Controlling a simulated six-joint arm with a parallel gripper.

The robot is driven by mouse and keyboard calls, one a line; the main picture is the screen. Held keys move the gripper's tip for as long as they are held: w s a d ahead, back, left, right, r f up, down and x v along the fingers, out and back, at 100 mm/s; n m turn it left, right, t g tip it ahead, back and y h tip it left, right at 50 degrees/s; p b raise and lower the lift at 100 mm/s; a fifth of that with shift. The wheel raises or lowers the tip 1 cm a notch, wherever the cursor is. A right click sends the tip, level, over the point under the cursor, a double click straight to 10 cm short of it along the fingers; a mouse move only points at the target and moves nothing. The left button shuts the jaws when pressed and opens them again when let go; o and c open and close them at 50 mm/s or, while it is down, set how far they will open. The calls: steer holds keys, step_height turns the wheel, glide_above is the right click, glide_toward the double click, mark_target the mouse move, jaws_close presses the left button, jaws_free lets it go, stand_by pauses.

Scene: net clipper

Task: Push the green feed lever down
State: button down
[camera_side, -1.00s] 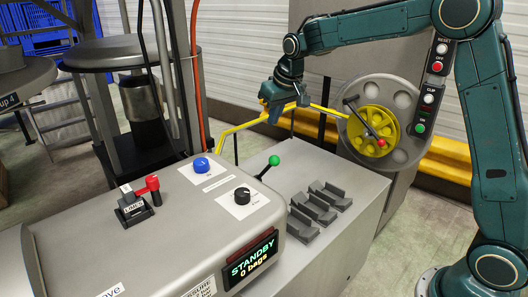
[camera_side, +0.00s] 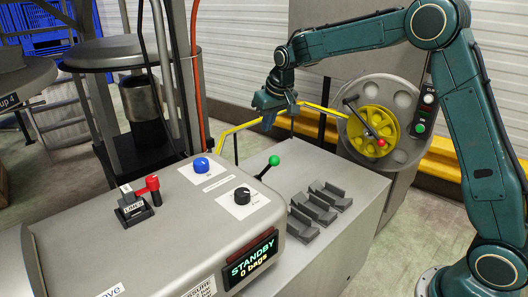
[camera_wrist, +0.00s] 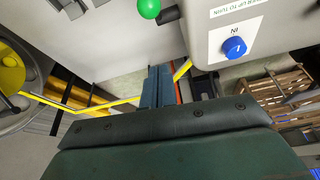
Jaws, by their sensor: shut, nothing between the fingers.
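The green feed lever is a dark rod with a green ball knob (camera_side: 274,160) on the side of the grey machine housing, its knob tilted up and away to the right. The knob also shows at the top of the wrist view (camera_wrist: 149,8). My gripper (camera_side: 268,124) is shut and empty, pointing down. In the side view it appears above the knob and slightly left of it. In the wrist view its closed fingers (camera_wrist: 158,72) lie below the knob, with a visible gap. It does not touch the lever.
A blue knob (camera_side: 201,164), a black knob (camera_side: 242,195) and a red lever (camera_side: 152,184) sit on the housing. Grey blocks (camera_side: 314,208) lie right of the lever. A yellow wheel (camera_side: 372,130) and yellow rail (camera_side: 240,127) stand behind. The display (camera_side: 250,258) reads STANDBY, 0 bags.

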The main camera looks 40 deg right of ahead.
steer(key=shift+s+f, duration=0.2)
steer(key=shift+f, duration=1.9)
steer(key=shift+s+f, duration=0.2)
steer(key=shift+f, duration=1.9)
